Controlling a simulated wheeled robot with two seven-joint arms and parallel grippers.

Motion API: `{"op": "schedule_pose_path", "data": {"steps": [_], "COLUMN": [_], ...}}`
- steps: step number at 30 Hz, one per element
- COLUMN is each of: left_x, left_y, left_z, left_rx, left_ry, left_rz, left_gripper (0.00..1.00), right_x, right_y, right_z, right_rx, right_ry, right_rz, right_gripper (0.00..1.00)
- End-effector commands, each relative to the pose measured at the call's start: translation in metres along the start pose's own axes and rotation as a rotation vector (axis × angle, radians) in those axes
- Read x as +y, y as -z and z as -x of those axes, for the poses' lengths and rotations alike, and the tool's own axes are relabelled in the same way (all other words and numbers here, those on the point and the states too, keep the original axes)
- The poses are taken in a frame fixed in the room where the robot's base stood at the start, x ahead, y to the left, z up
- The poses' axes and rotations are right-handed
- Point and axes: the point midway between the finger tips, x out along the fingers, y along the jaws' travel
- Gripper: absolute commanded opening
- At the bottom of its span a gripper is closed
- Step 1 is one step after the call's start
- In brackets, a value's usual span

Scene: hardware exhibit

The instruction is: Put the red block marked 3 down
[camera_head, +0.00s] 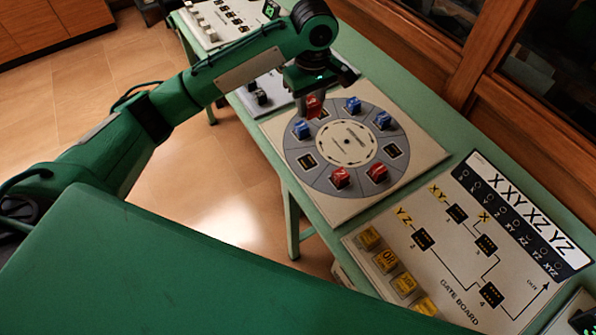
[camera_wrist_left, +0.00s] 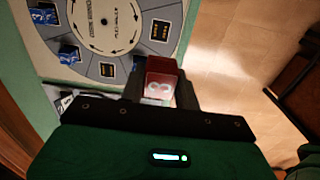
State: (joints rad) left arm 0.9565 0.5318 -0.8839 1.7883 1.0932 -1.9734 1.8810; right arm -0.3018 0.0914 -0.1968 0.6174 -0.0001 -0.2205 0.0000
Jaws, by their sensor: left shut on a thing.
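The red block (camera_head: 314,106) is held between the fingers of my left gripper (camera_head: 312,94), over the far-left part of the ring board. In the left wrist view the red block (camera_wrist_left: 161,76) sits between the two dark fingers (camera_wrist_left: 160,92), a pale rounded mark like a 3 or 8 on its face. I cannot tell whether its underside touches the board. The round ring board (camera_head: 347,143) has dark square slots; one empty slot (camera_head: 393,151) is at its right and another (camera_head: 307,160) at its left. My right gripper is not in view.
Blue blocks (camera_head: 353,104) and two other red blocks (camera_head: 340,177) sit on the ring. A gate board (camera_head: 440,265) with yellow blocks (camera_head: 385,261) lies nearer on the green table (camera_head: 400,100). Another panel (camera_head: 215,25) is at the far end.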

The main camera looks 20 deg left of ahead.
Motion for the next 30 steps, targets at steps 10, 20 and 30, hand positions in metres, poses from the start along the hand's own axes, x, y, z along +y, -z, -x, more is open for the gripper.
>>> {"op": "schedule_pose_path", "data": {"steps": [10, 20, 30], "left_x": [-0.002, -0.001, -0.001], "left_y": [-0.001, -0.001, -0.001], "left_z": [-0.085, -0.147, -0.189], "left_rx": [-0.001, 0.0, 0.0], "left_ry": [0.007, 0.003, 0.003], "left_rz": [-0.001, -0.001, 0.0], "left_gripper": [0.1, 0.1, 0.1], "right_x": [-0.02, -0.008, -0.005], "right_y": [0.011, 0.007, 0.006], "right_z": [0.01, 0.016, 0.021], "right_rx": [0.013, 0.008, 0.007], "right_ry": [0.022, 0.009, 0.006], "right_rz": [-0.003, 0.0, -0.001], "right_gripper": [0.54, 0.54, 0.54]}}
